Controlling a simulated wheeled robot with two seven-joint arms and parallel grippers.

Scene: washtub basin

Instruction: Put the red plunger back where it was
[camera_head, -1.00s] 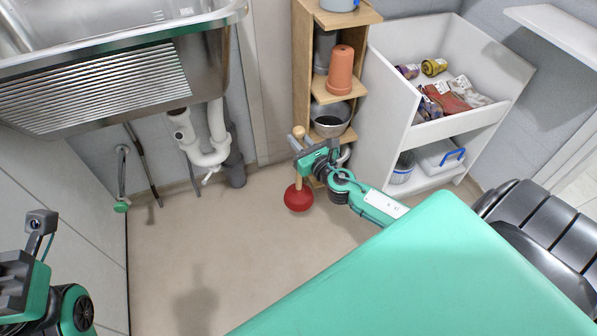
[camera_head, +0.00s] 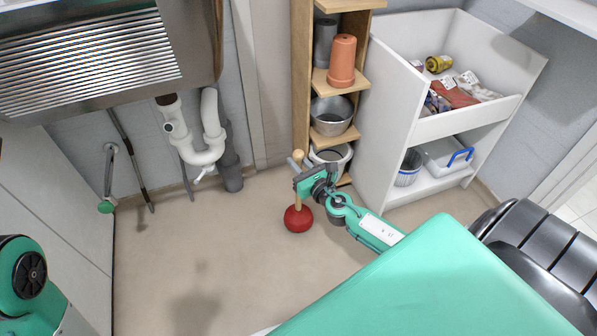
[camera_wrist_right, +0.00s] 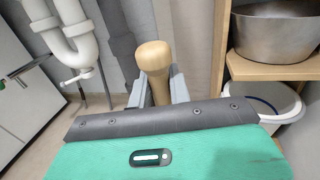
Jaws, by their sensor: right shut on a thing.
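The red plunger (camera_head: 298,219) hangs upright with its red cup down and its wooden handle up, in front of the wooden shelf. My right gripper (camera_head: 298,172) is shut on the upper part of the wooden handle. In the right wrist view the handle's rounded end (camera_wrist_right: 154,58) stands between the two grey fingers of my right gripper (camera_wrist_right: 158,88). The cup is hidden there. Whether the cup touches the floor I cannot tell. At the lower left of the head view part of my left arm shows, but its gripper is out of frame.
A narrow wooden shelf (camera_head: 301,90) holds a terracotta pot stack (camera_head: 342,62), a metal bowl (camera_head: 332,115) and a white bucket (camera_head: 331,158) at the bottom. A white cabinet (camera_head: 388,150) stands right of it. Sink pipes (camera_head: 209,125) are to the left. The floor (camera_head: 215,250) is clear.

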